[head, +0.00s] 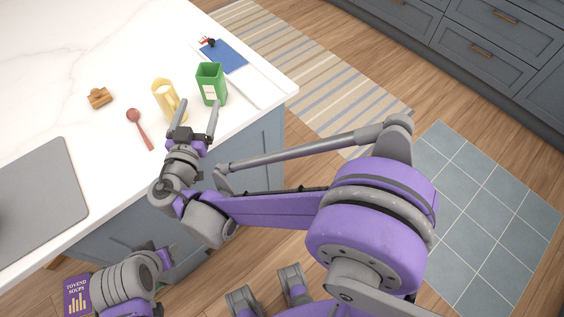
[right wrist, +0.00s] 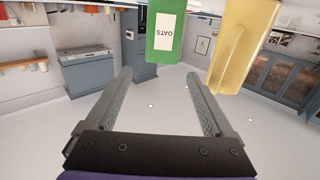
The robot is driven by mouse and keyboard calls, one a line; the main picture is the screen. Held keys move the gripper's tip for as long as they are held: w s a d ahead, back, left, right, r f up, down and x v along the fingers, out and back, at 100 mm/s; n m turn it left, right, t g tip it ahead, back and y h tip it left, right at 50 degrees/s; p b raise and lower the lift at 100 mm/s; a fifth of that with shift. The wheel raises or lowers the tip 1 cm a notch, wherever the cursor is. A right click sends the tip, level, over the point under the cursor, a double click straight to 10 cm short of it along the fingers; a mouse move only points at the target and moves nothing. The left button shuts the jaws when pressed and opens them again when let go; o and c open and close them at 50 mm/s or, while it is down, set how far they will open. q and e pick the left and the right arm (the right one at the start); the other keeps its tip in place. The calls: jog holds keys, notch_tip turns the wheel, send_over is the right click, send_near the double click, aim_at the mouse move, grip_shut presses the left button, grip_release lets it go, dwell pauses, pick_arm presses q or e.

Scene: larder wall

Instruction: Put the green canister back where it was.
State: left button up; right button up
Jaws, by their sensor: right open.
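The green canister (head: 210,86) stands upright on the white counter near its right-hand corner. In the right wrist view the canister (right wrist: 166,28) shows a white label reading OATS, upside down in that picture. My right gripper (head: 197,107) is open and empty at the counter's front edge, fingers pointing toward the canister and a yellow jug. In the right wrist view the space between the fingers (right wrist: 161,84) is empty, and the canister is beyond the tips, apart from them. My left gripper's fingers do not show; part of that arm is at the lower left.
The yellow jug (head: 165,97) stands close left of the canister. A reddish spoon (head: 139,129) and a wooden item (head: 99,97) lie further left, near a grey mat (head: 40,190). A blue item (head: 223,56) lies behind the canister. A purple "Tovend Soups" item (head: 77,293) is at lower left.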

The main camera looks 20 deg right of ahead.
jog(key=s+d+f+n+g+y, duration=0.1)
jog(key=s+d+f+g, duration=0.35)
jog(key=d, duration=0.45)
jog(key=s+d+f+n+g+y, duration=0.1)
jog(key=s+d+f+g, duration=0.4)
jog(key=d, duration=0.4)
jog(key=s+f+n+y, duration=0.1)
jog(key=s+f+y, duration=0.1)
jog(key=s, duration=0.5)
jog(key=s+a+f+n+g+y, duration=0.1)
jog(key=s+y, duration=0.3)
jog(key=s, duration=0.4)
jog(key=shift+a+f+n, duration=0.15)
jog(key=shift+f+n, duration=0.3)
jog(key=shift+n, duration=0.25)
